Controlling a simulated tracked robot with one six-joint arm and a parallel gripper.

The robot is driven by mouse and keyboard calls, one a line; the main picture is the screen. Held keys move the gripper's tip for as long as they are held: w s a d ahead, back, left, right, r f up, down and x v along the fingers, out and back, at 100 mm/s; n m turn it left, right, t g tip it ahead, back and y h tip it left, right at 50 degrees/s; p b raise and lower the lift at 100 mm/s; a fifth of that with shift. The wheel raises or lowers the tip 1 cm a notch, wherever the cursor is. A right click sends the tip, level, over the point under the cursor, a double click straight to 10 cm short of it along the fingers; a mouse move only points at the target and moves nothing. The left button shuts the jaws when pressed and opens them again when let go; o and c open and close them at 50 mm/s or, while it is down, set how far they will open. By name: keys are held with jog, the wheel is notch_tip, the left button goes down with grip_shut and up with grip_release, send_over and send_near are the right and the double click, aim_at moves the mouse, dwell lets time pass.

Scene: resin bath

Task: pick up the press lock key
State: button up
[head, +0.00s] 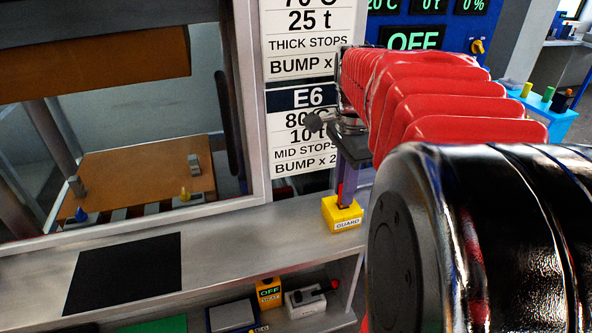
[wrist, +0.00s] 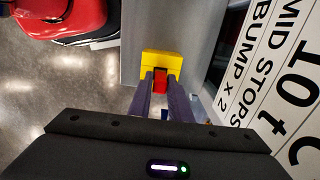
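The press lock key is a small red piece (head: 340,192) standing in a yellow block labelled GUARD (head: 343,216) at the right end of the grey ledge. In the wrist view the red key (wrist: 160,80) shows between my purple fingers, with the yellow block (wrist: 162,60) just beyond. My gripper (wrist: 161,84) points down at the block, its fingertips on either side of the key. I cannot tell whether the fingers touch the key or a small gap is left. In the head view my gripper (head: 352,190) partly hides the block's right side.
The press window (head: 120,120) with a metal frame is on the left. A black mat (head: 125,273) lies on the ledge. A shelf below holds an orange OFF box (head: 269,293) and a grey box with a red-and-black part (head: 305,300). Sign boards (head: 301,130) stand close behind my gripper.

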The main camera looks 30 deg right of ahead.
grip_shut()
jog(key=shift+r, duration=0.15)
notch_tip(320, 180, up, 10)
jog(key=shift+f, duration=0.1)
dwell(0.5)
dwell(0.5)
